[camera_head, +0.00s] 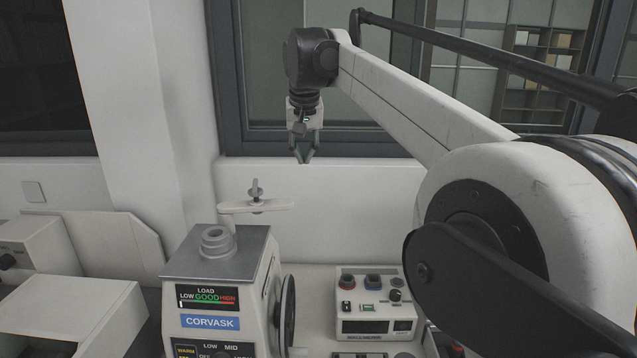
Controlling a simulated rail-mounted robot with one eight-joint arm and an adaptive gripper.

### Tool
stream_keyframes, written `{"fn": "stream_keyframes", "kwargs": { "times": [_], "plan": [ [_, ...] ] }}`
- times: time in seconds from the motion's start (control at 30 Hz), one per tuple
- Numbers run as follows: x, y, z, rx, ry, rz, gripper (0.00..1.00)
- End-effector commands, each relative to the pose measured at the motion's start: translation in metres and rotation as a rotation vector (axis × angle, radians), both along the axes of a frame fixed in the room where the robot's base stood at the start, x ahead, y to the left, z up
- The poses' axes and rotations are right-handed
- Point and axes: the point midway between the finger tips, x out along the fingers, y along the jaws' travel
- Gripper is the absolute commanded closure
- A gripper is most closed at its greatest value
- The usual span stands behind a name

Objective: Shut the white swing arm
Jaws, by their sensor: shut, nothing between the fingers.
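The white swing arm (272,205) is a short, flat bar with a small grey knob or screw (256,188) standing at its middle. It shows behind and to the upper right of the silver collar (217,240) on top of the mounting press (212,300). The bar does not cover the collar in this view. My gripper (307,161) points down, shut and empty, in front of the window. It appears above and to the right of the swing arm, apart from it.
A white control box (375,275) with knobs stands right of the press. A dark handwheel (288,311) is on the press's right side. Other white machines (75,305) stand at the left. The wall and window are behind. The space around my gripper looks clear.

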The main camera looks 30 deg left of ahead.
Motion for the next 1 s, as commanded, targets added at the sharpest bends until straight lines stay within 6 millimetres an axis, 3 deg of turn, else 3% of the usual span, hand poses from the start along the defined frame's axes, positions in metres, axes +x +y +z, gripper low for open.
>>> {"fn": "stream_keyframes", "kwargs": {
  "times": [0.03, 0.1, 0.23, 0.47, 1.0],
  "plan": [
    [-0.005, 0.017, 0.001, -0.004, 0.003, 0.015, 1.0],
    [-0.009, 0.032, -0.001, -0.008, 0.008, 0.026, 1.0],
    [-0.015, 0.049, -0.005, -0.013, 0.013, 0.039, 1.0],
    [-0.013, 0.055, -0.019, -0.014, 0.014, 0.041, 1.0],
    [0.011, 0.072, -0.102, -0.014, 0.014, 0.041, 1.0]
  ]
}}
